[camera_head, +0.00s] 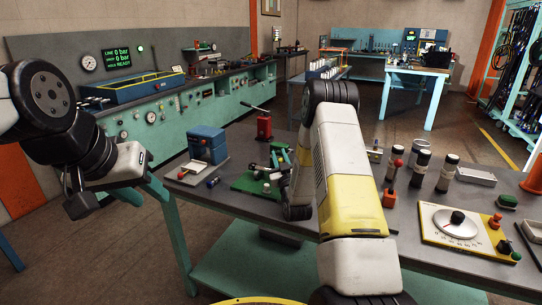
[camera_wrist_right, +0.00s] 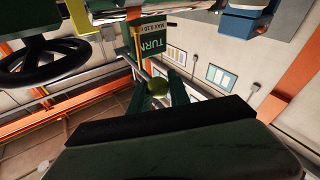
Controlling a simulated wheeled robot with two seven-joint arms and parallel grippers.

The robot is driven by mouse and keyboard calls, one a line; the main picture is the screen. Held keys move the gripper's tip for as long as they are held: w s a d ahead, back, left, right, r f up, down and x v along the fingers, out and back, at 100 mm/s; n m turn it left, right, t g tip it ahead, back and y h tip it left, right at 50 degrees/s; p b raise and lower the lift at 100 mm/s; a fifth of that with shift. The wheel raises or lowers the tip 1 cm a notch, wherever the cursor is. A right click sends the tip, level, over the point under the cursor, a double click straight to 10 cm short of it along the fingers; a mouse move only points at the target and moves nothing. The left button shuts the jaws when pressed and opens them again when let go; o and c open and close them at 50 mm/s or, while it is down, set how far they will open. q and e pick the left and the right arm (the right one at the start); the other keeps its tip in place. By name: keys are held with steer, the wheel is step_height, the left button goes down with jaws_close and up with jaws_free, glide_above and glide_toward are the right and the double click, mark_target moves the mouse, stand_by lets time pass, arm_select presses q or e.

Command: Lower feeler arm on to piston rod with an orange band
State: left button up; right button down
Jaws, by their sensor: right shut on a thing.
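The bench (camera_head: 225,190) also bears a blue box (camera_head: 207,145), a red jack-like tool (camera_head: 264,125), several upright cylinders (camera_head: 447,173) and a dial panel (camera_head: 460,225) at the right.

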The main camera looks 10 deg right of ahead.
steer(key=shift+a+f+y, duration=0.15)
steer(key=shift+a+y, duration=0.15)
steer(key=shift+a, duration=0.4)
steer(key=c, duration=1.2)
jaws_free()
steer(key=shift+a, duration=0.1)
steer(key=shift+d, duration=0.2)
steer(key=shift+d, duration=0.15)
steer(key=v, duration=1.2)
